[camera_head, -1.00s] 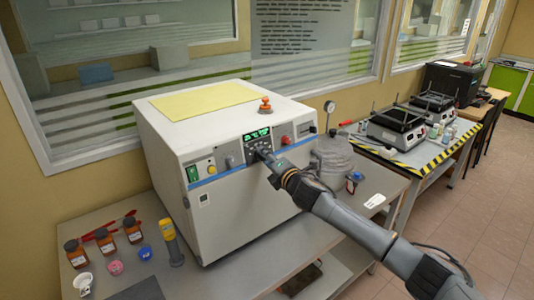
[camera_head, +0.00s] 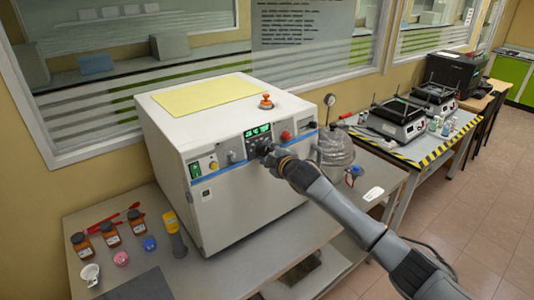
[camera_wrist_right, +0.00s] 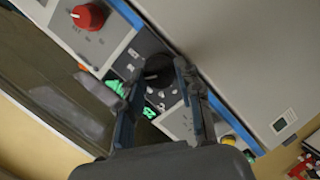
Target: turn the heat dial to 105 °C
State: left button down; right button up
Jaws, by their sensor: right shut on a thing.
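The heat dial (camera_wrist_right: 158,70) is a round black knob on the dark control panel of a white box-shaped heater (camera_head: 245,205). In the wrist view, the fingers of my right gripper (camera_wrist_right: 156,72) are on either side of the dial and shut on it. In the head view, my right gripper (camera_head: 268,153) is at the panel, just below the green display (camera_head: 258,131), and hides the dial. The display digits are too small to read. My left gripper is out of view.
A red knob (camera_wrist_right: 88,16) is near the dial on the panel. A yellow sheet (camera_head: 207,97) and an orange-red knob (camera_head: 266,102) are on top of the heater. Brown bottles (camera_head: 110,234) and a yellow handheld device (camera_head: 173,232) are at left. A glass vessel (camera_head: 336,152) stands at right.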

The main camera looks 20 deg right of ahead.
jog(key=shift+m, duration=1)
jog(key=o, duration=1.2)
jog(key=shift+c, duration=0.2)
jog(key=v, duration=1.2)
jog(key=shift+d+r, duration=0.15)
jog(key=shift+d, duration=0.05)
jog(key=shift+w, duration=0.15)
